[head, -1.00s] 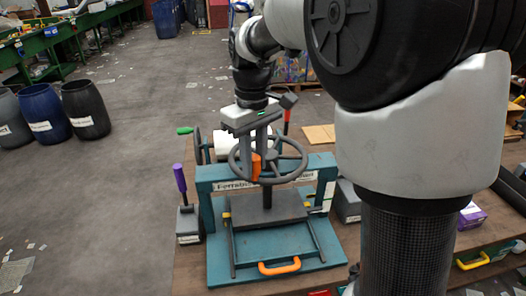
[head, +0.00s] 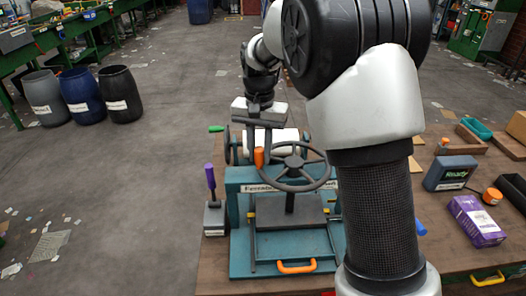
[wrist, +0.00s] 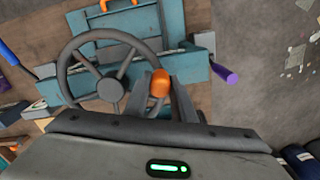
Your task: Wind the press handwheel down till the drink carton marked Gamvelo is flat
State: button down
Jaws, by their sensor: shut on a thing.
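The teal press (head: 240,262) stands on the table with its grey handwheel (head: 293,162) on top. The wheel's orange knob (head: 259,157) is at the wheel's left side in the head view. My gripper (head: 259,142) is shut on this knob from above; the wrist view shows the knob (wrist: 160,83) at the fingers. The dark press plate (head: 289,210) hangs below the wheel, inside the frame. I cannot see the Gamvelo carton; the plate and frame may hide it, and no label with that name is readable.
An orange handle (head: 296,267) is at the press's front. A purple-handled lever (head: 210,177) stands left. A purple carton (head: 475,222) and a grey box marked Ready (head: 450,173) lie right, beyond my arm. Barrels (head: 119,95) stand on the floor at left.

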jog(key=shift+w+a+r+m+p, duration=0.1)
jog(key=shift+w+m+p, duration=0.45)
jog(key=shift+w+m, duration=0.45)
jog(key=c, duration=1.5)
grip_release()
notch_tip(320, 180, up, 17)
jog(key=shift+s+r+p, duration=0.1)
jog(key=shift+r+p, duration=0.05)
jog(key=shift+p, duration=0.2)
